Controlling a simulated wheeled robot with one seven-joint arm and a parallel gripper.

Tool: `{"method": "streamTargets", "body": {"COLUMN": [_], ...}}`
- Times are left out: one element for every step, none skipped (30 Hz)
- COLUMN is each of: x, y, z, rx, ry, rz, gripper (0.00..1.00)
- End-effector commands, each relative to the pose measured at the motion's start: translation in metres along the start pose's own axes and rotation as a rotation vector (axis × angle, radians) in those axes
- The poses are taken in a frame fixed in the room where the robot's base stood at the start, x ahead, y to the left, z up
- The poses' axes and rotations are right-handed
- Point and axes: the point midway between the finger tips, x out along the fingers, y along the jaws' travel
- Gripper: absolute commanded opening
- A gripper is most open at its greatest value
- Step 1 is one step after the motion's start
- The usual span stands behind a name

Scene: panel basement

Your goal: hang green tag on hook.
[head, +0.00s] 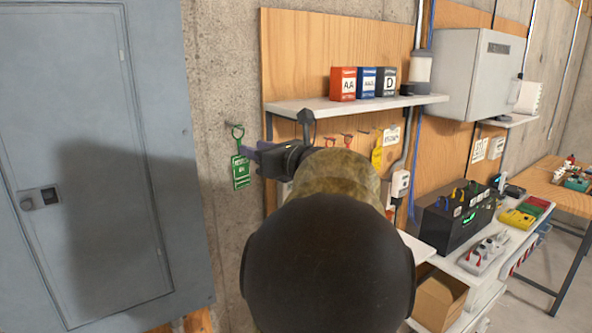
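The green tag (240,173) with white lettering hangs upright in front of the bare concrete wall, left of the wooden board. Its green loop (237,132) rises to a small hook (233,125) on the wall. I cannot tell for sure whether the loop is around the hook or only in front of it. My gripper (248,149) reaches in from the right, its purple-grey fingertips at the tag's upper right edge. The fingers are small and partly hidden by my wrist, so I cannot tell whether they touch or grip the tag.
A grey metal cabinet (90,160) stands close on the left. A white shelf (355,104) with battery boxes juts out above my wrist. Red tags and a yellow tag (377,157) hang below it. A workbench (478,262) with a dark case (458,222) stands right.

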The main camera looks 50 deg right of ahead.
Motion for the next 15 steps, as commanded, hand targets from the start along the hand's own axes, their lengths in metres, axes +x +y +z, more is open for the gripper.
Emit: {"method": "streamTargets", "body": {"x": [-0.011, -0.018, -0.025, -0.032, -0.038, -0.046, -0.052, -0.058, -0.066, -0.072, -0.077, -0.086, -0.091, -0.097, -0.104], "y": [0.0, 0.0, 0.0, 0.0, 0.0, 0.0, 0.0, 0.0, 0.0, 0.0, 0.0, 0.0, 0.0, 0.0, 0.0], "z": [-0.004, -0.004, -0.004, -0.004, -0.004, -0.004, -0.004, -0.004, -0.004, -0.004, -0.004, -0.004, -0.004, -0.004, -0.004], "rx": [-0.003, -0.003, -0.002, -0.003, -0.002, -0.002, -0.003, -0.002, -0.003, -0.002, -0.001, -0.003, -0.003, -0.001, -0.001], "ry": [-0.001, -0.002, -0.001, -0.001, -0.002, -0.001, -0.001, -0.002, -0.001, 0.0, -0.001, -0.001, -0.001, -0.001, 0.0], "rz": [-0.003, -0.003, -0.003, -0.003, -0.004, -0.003, -0.003, -0.003, -0.003, -0.003, -0.002, -0.004, -0.002, -0.004, -0.002], "gripper": [0.33, 0.33, 0.33, 0.33, 0.33, 0.33, 0.33, 0.33, 0.33, 0.33, 0.33, 0.33, 0.33, 0.33, 0.33]}}
